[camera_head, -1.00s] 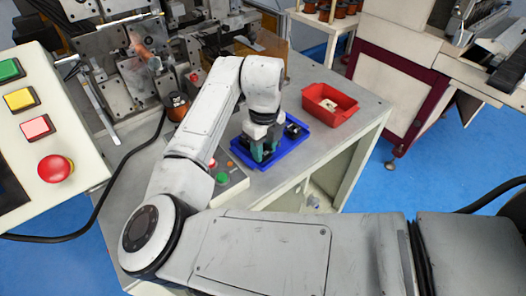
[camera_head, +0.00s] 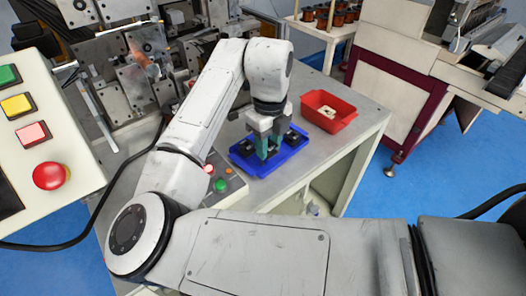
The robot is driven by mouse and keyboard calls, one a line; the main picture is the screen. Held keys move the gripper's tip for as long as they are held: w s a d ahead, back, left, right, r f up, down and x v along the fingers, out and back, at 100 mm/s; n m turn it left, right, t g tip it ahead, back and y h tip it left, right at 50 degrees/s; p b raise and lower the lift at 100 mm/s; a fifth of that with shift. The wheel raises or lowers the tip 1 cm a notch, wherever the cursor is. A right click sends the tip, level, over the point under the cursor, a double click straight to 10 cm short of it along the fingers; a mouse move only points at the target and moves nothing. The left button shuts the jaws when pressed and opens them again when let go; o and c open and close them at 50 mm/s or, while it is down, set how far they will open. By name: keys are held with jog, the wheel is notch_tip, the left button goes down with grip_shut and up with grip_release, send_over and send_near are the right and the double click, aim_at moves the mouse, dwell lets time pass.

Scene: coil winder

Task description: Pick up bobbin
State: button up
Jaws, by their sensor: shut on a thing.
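The blue tray (camera_head: 287,162) lies on the grey worktop with dark bobbins in it. One dark bobbin (camera_head: 296,137) shows at the tray's right side, and another dark piece (camera_head: 245,146) shows at its left. My gripper (camera_head: 267,153) points down over the middle of the tray, with teal fingers shut on a bobbin. The held bobbin is mostly hidden by the fingers. I cannot tell how far it is above the tray floor.
A red bin (camera_head: 331,113) with a pale piece inside stands behind the tray. A button box (camera_head: 226,187) sits left of the tray. The winding machine (camera_head: 130,75) stands at the back left. The worktop right of the tray is clear.

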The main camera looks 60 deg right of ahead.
jog(key=s+r+b, duration=0.1)
jog(key=s+r, duration=0.7)
jog(key=s, duration=0.4)
jog(key=shift+s, duration=0.2)
jog(key=shift+w+a, duration=0.1)
